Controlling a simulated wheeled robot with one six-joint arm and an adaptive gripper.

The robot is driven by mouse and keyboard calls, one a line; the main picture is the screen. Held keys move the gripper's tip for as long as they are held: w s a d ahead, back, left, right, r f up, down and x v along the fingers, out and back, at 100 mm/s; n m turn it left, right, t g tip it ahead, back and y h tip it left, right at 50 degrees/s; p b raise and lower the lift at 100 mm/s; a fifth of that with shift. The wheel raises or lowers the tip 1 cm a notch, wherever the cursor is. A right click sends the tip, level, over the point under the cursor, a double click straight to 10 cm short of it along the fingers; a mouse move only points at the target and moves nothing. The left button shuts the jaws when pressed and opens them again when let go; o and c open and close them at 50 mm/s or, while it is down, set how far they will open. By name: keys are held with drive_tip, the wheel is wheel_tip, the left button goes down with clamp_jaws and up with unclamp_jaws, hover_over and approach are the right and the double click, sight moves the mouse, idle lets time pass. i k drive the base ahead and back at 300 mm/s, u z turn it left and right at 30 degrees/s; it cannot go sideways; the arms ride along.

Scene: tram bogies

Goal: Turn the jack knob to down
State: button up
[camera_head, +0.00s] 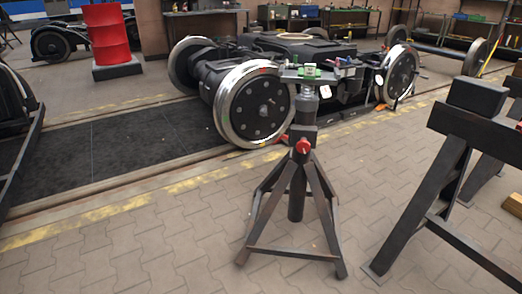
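A dark jack stand (296,205) on splayed legs stands upright on the paved floor near the middle of the head view. A red knob (303,146) sits on the front of its column, just above where the legs spread. The knob is small, and I cannot tell which position it is turned to. A small flat top on the jack carries a green item (310,70) and other small coloured items. My gripper is not in view.
A bogie with large steel wheels (252,104) stands right behind the jack. A black trestle (447,185) stands to the right. A red drum (107,35) is at the back left. The paved floor at the front left is clear.

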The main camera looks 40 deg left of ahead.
sight(302, 146)
drive_tip(key=u, duration=1.5)
drive_tip(key=k, duration=0.5)
drive_tip(key=z, duration=1.65)
drive_tip(key=i, duration=0.95)
drive_tip(key=u, duration=2.1)
